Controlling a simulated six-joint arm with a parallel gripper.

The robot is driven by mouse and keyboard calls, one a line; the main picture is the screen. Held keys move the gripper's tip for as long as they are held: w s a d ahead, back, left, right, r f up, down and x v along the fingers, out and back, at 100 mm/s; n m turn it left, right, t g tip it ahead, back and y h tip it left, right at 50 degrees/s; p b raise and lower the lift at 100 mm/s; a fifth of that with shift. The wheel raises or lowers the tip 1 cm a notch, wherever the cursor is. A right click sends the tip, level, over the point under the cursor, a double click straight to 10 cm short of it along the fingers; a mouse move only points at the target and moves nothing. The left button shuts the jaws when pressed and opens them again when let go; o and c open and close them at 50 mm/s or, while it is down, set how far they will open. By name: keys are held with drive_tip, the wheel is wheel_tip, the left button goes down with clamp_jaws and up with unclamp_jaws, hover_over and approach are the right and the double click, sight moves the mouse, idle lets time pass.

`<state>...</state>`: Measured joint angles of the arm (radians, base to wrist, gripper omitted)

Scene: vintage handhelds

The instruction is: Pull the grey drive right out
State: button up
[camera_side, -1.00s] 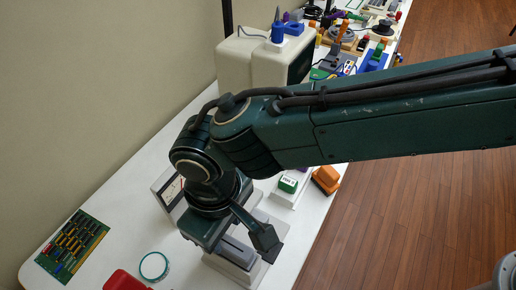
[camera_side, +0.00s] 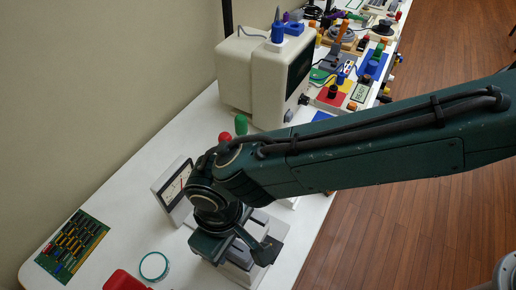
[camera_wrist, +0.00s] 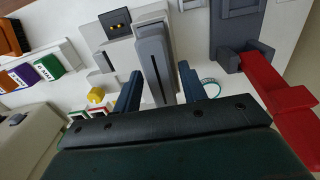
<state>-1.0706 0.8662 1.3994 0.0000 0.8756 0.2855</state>
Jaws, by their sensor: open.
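The grey drive (camera_wrist: 154,52) is a long grey block with a dark slot down its face, in the upper middle of the wrist view. My gripper (camera_wrist: 160,88) is open, with one blue-grey finger on each side of the drive's near end. I cannot tell whether either finger touches it. In the side view my gripper (camera_side: 240,254) is low over the pale unit (camera_side: 238,272) at the front of the table. There the arm and fingers hide most of the drive.
An analog meter (camera_side: 172,186) stands close to the left of my wrist. A circuit board (camera_side: 72,247), a tape roll (camera_side: 154,266) and a red object (camera_side: 124,281) lie to the left. A cream monitor (camera_side: 262,75) stands behind. The white table between board and meter is clear.

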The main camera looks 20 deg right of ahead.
drive_tip(key=shift+c, duration=0.4)
clamp_jaws()
drive_tip(key=shift+r, duration=1)
